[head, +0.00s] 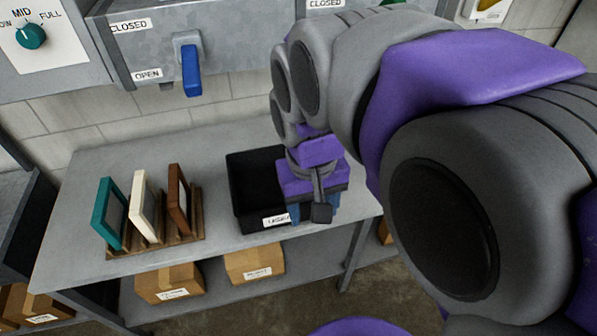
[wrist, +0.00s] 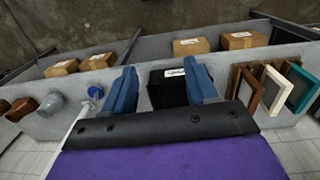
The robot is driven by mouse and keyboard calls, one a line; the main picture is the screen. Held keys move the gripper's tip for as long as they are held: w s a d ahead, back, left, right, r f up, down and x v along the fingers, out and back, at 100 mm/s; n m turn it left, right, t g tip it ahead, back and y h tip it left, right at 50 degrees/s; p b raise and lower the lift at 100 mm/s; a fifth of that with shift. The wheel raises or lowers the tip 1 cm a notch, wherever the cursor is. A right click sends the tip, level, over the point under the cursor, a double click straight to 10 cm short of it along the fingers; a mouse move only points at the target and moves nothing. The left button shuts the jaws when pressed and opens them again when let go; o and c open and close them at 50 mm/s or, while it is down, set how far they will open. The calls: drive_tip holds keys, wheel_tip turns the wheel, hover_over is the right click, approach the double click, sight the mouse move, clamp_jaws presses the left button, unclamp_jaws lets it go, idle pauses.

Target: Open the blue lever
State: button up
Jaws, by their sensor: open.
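The blue lever (head: 192,70) hangs from a grey mount on the metal duct at the upper left of the head view. Its handle points down, with a CLOSED label up and left of it and an OPEN label to its left at about the handle's height. My gripper (head: 310,213) points down over the bench, right of and lower than the lever, beside the black bin. In the wrist view my gripper (wrist: 160,72) has its blue fingers spread apart with nothing held between them, and the black bin shows beyond. The lever does not show in the wrist view.
The black bin (head: 243,168) stands on the grey bench (head: 95,160). Teal, white and brown frames (head: 142,205) stand in a wooden rack to its left. A dial panel (head: 60,60) is left of the duct. Cardboard boxes (head: 168,283) sit on the lower shelf.

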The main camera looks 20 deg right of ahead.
drive_tip(key=shift+s+d+f, duration=0.15)
drive_tip(key=shift+s+f, duration=0.6)
drive_tip(key=shift+f, duration=0.2)
drive_tip(key=s+f+g+b, duration=0.1)
drive_tip(key=s+f+b, duration=0.4)
drive_tip(key=s+f, duration=0.6)
wheel_tip(320, 180, down, 2)
drive_tip(key=shift+d+f+g+y+b, duration=0.1)
drive_tip(key=shift+d+g+y+b, duration=0.2)
drive_tip(key=shift+d, duration=0.15)
